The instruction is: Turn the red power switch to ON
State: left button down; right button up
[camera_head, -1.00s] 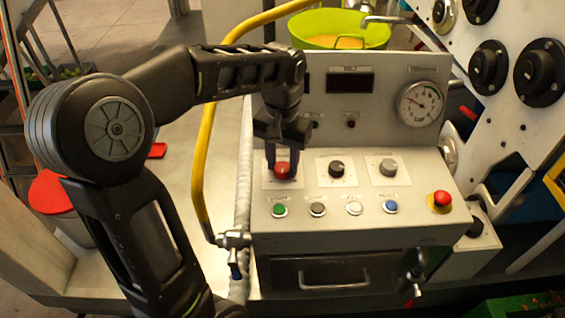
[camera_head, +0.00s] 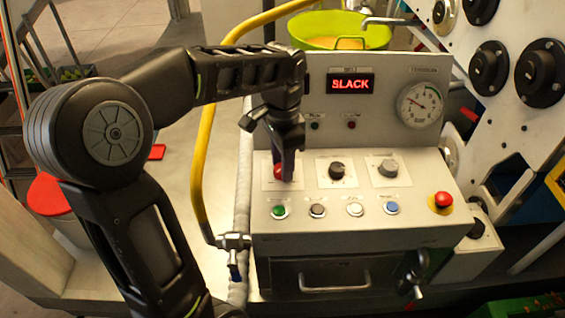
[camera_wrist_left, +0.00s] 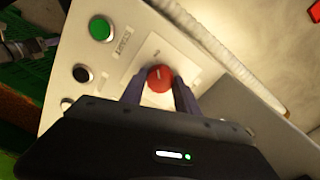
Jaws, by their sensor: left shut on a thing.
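The red power switch (camera_head: 278,171) is a round red knob on a pale square plate at the left of the control panel's knob row. In the head view my left gripper (camera_head: 287,172) is over it and hides much of it. In the left wrist view the red knob (camera_wrist_left: 160,78) sits between the two fingers of my left gripper (camera_wrist_left: 158,88), which is shut on it. The display (camera_head: 351,84) above the panel is lit and reads "SLACK" in red. My right gripper is not in view.
A black knob (camera_head: 337,169) and a grey knob (camera_head: 388,168) are to the right of the switch. Green (camera_head: 279,211) and blue (camera_head: 392,207) buttons are in the row below. A red mushroom button (camera_head: 442,199) is at the right. A yellow rail (camera_head: 203,150) runs along the left.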

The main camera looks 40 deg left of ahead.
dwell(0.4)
pick_arm(q)
jog(key=c, duration=0.9)
grip_release()
jog(key=shift+r, duration=0.6)
notch_tip(320, 180, up, 4)
jog(key=shift+b, duration=0.4)
jog(key=shift+r+p, duration=0.65)
jog(key=shift+r, duration=0.75)
jog(key=shift+f, duration=0.1)
